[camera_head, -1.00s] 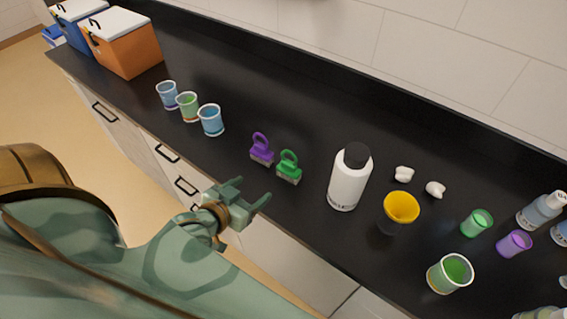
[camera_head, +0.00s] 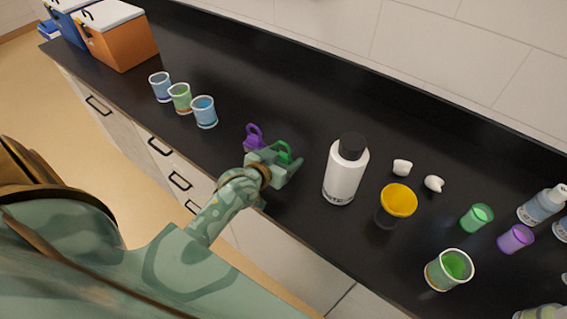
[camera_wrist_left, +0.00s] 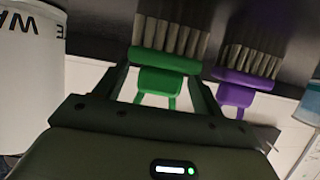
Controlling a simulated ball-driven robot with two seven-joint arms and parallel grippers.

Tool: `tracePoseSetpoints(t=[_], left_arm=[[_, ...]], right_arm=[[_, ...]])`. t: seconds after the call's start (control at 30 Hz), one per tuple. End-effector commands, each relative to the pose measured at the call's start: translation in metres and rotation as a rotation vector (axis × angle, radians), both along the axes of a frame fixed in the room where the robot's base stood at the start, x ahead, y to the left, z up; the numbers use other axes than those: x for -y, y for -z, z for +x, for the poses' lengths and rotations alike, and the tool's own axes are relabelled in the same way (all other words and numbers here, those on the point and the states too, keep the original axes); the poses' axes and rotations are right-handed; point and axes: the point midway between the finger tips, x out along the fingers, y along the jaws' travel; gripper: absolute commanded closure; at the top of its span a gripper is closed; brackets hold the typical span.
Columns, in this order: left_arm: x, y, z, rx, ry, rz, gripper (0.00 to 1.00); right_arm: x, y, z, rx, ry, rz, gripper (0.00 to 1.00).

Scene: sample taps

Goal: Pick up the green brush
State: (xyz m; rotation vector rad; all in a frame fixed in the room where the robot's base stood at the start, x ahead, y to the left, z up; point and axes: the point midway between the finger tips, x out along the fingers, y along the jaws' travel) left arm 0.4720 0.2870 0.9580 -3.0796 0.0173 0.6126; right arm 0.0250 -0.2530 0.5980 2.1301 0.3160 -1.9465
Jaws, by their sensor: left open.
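The green brush (camera_head: 284,150) stands on the black counter, mostly hidden behind my left gripper (camera_head: 276,160) in the head view. In the left wrist view the green brush (camera_wrist_left: 165,66) shows its grey bristles and green body between the two fingers of my left gripper (camera_wrist_left: 160,88). The fingers are open, one on each side of it, with gaps visible. The purple brush (camera_head: 254,137) stands just left of the green one; in the left wrist view the purple brush (camera_wrist_left: 240,80) is just right of the right finger. My right gripper is not in view.
Several beakers, including a blue one (camera_head: 205,112), stand to the left. An orange cooler (camera_head: 120,42) is at the far left. The counter behind the brushes is clear.

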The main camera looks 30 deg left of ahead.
Motion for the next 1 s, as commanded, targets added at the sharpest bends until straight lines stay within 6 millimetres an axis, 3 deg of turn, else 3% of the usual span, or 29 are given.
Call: tracePoseSetpoints(t=[0.27,0.4,0.77,1.0], left_arm=[[0.0,0.002,0.006,-0.001,0.0,0.001,0.31],[0.0,0.002,0.006,-0.001,0.0,0.001,0.58],[0.0,-0.002,0.006,-0.001,0.0,0.001,0.58],[-0.002,-0.037,0.003,0.001,0.001,0.003,0.58]], right_arm=[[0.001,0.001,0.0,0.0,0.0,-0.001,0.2],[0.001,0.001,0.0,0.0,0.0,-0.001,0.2],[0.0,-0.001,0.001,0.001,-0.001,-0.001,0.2],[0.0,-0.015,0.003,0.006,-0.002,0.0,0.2]])
